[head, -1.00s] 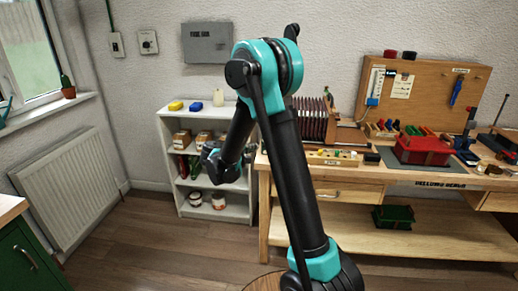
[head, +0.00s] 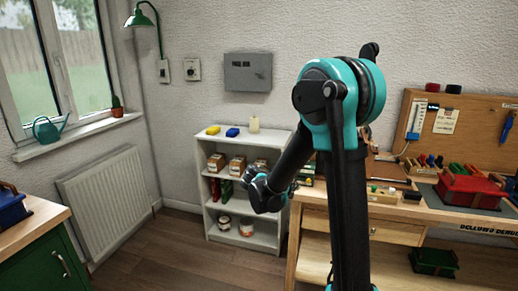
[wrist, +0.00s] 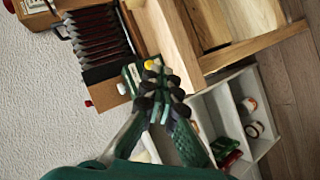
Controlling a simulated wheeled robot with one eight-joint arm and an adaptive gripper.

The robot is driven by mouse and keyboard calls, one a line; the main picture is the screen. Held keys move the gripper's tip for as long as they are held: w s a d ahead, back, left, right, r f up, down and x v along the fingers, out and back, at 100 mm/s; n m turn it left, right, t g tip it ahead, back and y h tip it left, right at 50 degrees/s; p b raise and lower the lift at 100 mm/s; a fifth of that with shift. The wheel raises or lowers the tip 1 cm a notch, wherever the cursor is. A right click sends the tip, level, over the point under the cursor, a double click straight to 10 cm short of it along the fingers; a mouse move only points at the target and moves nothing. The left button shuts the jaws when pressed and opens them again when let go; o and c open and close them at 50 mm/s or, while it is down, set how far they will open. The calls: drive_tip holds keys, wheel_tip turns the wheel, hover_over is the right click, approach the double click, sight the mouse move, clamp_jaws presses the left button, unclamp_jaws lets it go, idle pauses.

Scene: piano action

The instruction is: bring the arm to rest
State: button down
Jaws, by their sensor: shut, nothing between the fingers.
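My arm, black with teal joints, stands in the right half of the head view. It is bent at a high elbow (head: 335,95), and its forearm slopes down to the left. The wrist end (head: 265,195) hangs in front of the shelf unit in the picture; the fingers are hard to make out there. In the wrist view my gripper (wrist: 157,85) shows its dark green fingers with black tips brought together and nothing held between them. The workbench and shelf appear beyond it.
A wooden workbench (head: 395,232) with a red case (head: 470,190) stands at right. A white shelf unit (head: 245,238) holds boxes and jars. A radiator (head: 105,195) and a green cabinet (head: 45,265) are at left. The floor between cabinet and bench looks clear.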

drive_tip(key=s+d+f+m+g+y, duration=0.1)
drive_tip(key=s+d+f+g+y, duration=0.15)
drive_tip(key=s, duration=0.55)
drive_tip(key=s+d+f+m+g+y, duration=0.1)
drive_tip(key=s+d+f+y, duration=0.15)
drive_tip(key=s, duration=0.55)
drive_tip(key=s+a+f+m+y, duration=0.1)
drive_tip(key=s+f+y, duration=0.1)
drive_tip(key=s, duration=0.4)
drive_tip(key=s+a+f+m+y, duration=0.1)
drive_tip(key=s+a+f+y, duration=0.1)
drive_tip(key=s, duration=0.4)
drive_tip(key=shift+s, duration=0.35)
